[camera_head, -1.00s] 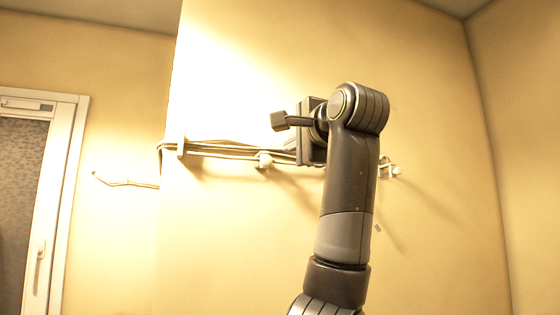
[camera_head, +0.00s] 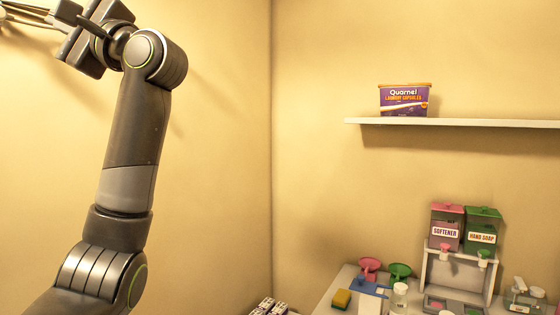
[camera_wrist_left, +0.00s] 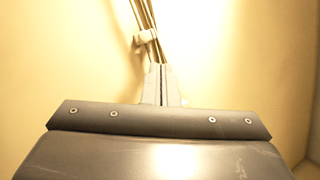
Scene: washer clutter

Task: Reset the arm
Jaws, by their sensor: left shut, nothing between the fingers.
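My left arm rises on the left of the head view, with its wrist and gripper (camera_head: 84,40) at the top left corner, against the yellow wall. In the left wrist view the two grey fingers (camera_wrist_left: 162,84) are together and shut, with nothing between them. They point toward the pipes (camera_wrist_left: 147,25) on the wall. I cannot tell how far the fingertips are from the pipes. My right gripper is not in view.
A wall shelf (camera_head: 460,122) on the right carries a purple laundry capsule box (camera_head: 404,100). Below, a table (camera_head: 340,300) holds a softener dispenser (camera_head: 445,235), a green hand soap dispenser (camera_head: 482,238), funnels and a yellow sponge (camera_head: 341,299). The wall between arm and shelf is clear.

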